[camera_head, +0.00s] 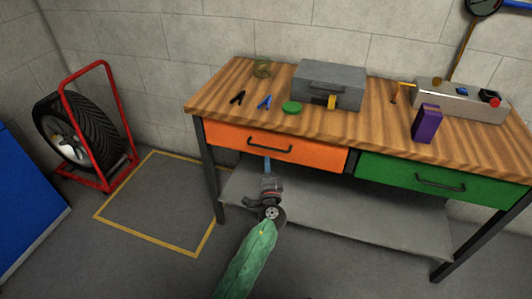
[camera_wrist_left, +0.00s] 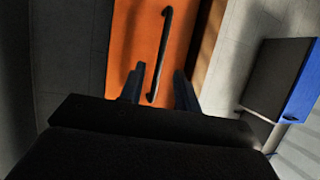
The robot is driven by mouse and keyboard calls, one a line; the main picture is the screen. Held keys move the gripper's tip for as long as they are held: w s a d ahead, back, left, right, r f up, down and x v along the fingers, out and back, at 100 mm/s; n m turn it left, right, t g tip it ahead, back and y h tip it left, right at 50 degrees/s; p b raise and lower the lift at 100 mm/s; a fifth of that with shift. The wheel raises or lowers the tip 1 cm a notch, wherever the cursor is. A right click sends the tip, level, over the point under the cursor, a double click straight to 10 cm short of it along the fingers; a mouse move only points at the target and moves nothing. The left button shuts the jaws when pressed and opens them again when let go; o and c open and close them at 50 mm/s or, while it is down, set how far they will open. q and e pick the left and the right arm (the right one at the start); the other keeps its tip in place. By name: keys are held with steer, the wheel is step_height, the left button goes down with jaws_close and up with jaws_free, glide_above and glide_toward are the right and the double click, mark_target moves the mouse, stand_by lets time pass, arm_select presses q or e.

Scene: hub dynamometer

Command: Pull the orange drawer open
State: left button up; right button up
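The orange drawer (camera_head: 275,147) is at the left under the workbench top, its front about flush with the bench frame. Its dark bar handle (camera_head: 270,146) runs along the front. My left gripper (camera_head: 267,168) is just below and in front of the handle. In the left wrist view the orange drawer (camera_wrist_left: 130,35) is ahead, and the handle (camera_wrist_left: 162,50) shows with one end between the two spread fingers of my left gripper (camera_wrist_left: 159,72). The fingers are open and a gap shows on both sides of the handle. My right gripper is out of view.
The wooden workbench (camera_head: 210,93) carries a grey toolbox (camera_head: 328,85), pliers, a green lid (camera_head: 291,108) and a purple box (camera_head: 426,123). A green drawer (camera_head: 435,181) sits to the right. A grey shelf (camera_head: 340,218) lies below. A tyre on a red stand (camera_head: 104,125) is left.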

mark_target(266, 148)
arm_select(q)
steer(key=p+x, duration=0.1)
steer(key=x, duration=0.4)
steer(key=shift+w+r, duration=0.2)
steer(key=shift+w, duration=0.15)
steer(key=shift+p+x, duration=0.35)
steer(key=shift+x, duration=0.45)
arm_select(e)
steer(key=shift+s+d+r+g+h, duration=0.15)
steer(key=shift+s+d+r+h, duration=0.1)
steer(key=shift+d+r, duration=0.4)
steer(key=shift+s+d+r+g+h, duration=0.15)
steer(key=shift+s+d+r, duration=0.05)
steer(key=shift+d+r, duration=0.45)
arm_select(q)
steer(key=shift+f, duration=0.1)
jaws_close()
